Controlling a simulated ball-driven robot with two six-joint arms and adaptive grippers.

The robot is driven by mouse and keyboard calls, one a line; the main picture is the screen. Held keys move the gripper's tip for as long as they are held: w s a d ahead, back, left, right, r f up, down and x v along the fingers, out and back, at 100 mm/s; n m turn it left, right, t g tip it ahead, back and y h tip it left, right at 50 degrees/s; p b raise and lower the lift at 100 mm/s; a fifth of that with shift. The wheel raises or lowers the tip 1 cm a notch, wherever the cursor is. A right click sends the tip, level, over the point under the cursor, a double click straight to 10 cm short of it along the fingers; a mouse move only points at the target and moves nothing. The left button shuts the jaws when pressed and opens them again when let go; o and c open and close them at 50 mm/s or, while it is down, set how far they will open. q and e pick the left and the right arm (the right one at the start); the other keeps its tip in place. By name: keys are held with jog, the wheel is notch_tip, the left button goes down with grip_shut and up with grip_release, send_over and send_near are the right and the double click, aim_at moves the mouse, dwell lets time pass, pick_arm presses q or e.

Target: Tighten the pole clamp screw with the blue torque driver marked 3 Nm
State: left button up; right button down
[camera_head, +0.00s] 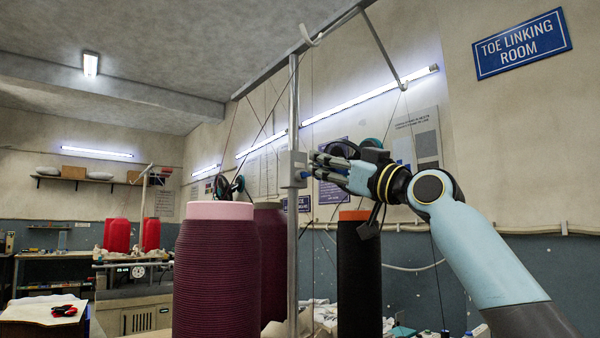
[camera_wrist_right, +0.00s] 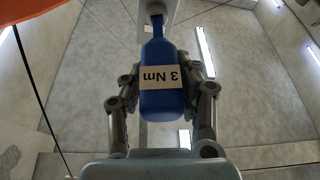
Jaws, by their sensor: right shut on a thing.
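The blue torque driver (camera_wrist_right: 163,100) fills the middle of the right wrist view, its white "3 Nm" label upside down there. My right gripper (camera_wrist_right: 164,88) is shut on its handle, a finger on each side. In the head view my right gripper (camera_head: 326,168) is just right of the upright metal pole (camera_head: 293,240). The grey pole clamp (camera_head: 287,165) sits on that pole. A bit of the driver (camera_head: 302,175) shows between gripper and clamp, its narrow end toward the clamp. Whether it is seated in the screw is hidden. My left gripper is not in view.
A large maroon yarn cone (camera_head: 216,275) with a pink top stands left of the pole. A black cone (camera_head: 358,275) with an orange top stands below my right gripper. Thin yarns run near the pole. A workbench (camera_head: 42,310) is at far left.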

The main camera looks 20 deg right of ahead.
jog(key=shift+m+h+p, duration=0.4)
jog(key=shift+m+p, duration=0.3)
jog(key=shift+m, duration=0.1)
jog(key=shift+d+m+t+h+p, duration=0.1)
jog(key=shift+m+t+h+p, duration=0.2)
jog(key=shift+m+p, duration=0.75)
jog(key=shift+d+m+t+h+p, duration=0.15)
jog(key=shift+m+h+p, duration=0.25)
jog(key=shift+m+p, duration=0.6)
jog(key=shift+n, duration=0.25)
jog(key=shift+p, duration=0.3)
jog(key=shift+w+m+h+p, duration=0.1)
jog(key=shift+m+h+p, duration=0.9)
jog(key=shift+m+p, duration=1.25)
jog(key=shift+n+p, duration=0.45)
jog(key=shift+p, duration=0.05)
